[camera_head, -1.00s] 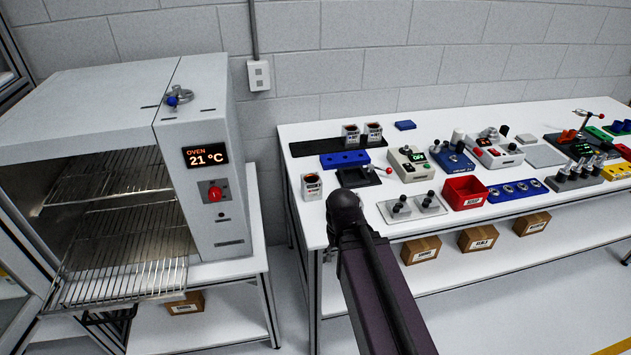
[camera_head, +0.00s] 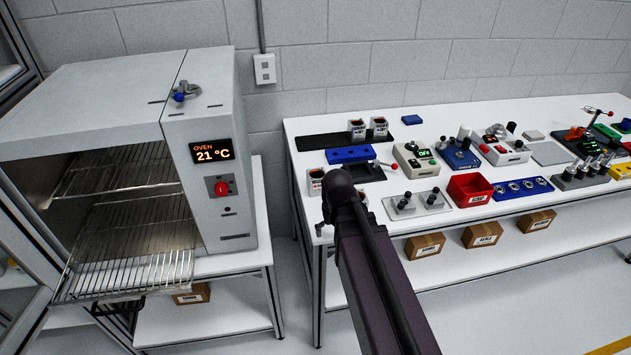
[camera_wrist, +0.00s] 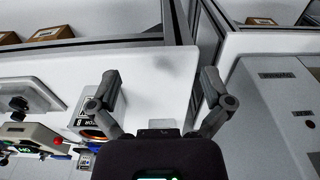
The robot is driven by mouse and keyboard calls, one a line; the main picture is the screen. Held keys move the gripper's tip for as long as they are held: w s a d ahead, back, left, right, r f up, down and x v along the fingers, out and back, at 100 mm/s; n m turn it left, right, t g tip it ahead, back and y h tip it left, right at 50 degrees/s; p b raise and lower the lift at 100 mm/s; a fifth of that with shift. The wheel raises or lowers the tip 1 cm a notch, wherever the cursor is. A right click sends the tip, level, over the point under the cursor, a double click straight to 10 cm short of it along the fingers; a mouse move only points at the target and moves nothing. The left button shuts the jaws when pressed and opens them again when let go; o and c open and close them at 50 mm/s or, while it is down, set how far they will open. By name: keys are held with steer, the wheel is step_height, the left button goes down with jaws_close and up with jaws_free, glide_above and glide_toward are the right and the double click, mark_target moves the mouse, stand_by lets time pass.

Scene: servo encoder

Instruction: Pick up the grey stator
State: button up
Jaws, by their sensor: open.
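A grey stator (camera_head: 316,183) stands near the left end of the white table, just left of my arm in the head view; the label on its side is visible. In the wrist view a labelled stator with an orange-brown inside (camera_wrist: 88,122) lies left of my gripper (camera_wrist: 160,85), partly behind the left finger. My gripper is open, with only bare white tabletop between its fingers. Two similar stators (camera_head: 357,129) (camera_head: 379,128) stand on a black strip at the back. In the head view my arm hides my gripper.
A blue block (camera_head: 349,154) and a black fixture with a red-knobbed lever (camera_head: 372,170) are behind the near stator. A grey plate with knobs (camera_head: 418,203) and a red bin (camera_head: 470,190) are to the right. An open oven (camera_head: 208,155) stands left, across a gap.

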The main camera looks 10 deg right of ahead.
steer(key=w+r+t+p, duration=0.2)
steer(key=w+r+p, duration=0.2)
steer(key=w, duration=0.6)
steer(key=w+r+t+p, duration=0.1)
steer(key=w+r+p, duration=0.3)
steer(key=w+r, duration=0.3)
steer(key=w, duration=0.3)
steer(key=shift+w+d+t+p, duration=0.15)
steer(key=shift+t+p, duration=0.2)
steer(key=shift+t, duration=0.05)
steer(key=b, duration=0.8)
glide_toward(317, 177)
steer(key=f, duration=0.3)
steer(key=shift+w+a, duration=0.15)
steer(key=shift+a, duration=0.2)
steer(key=shift+b+x, duration=2.4)
steer(key=shift+x, duration=0.15)
steer(key=shift+d, duration=0.1)
steer(key=c, duration=1)
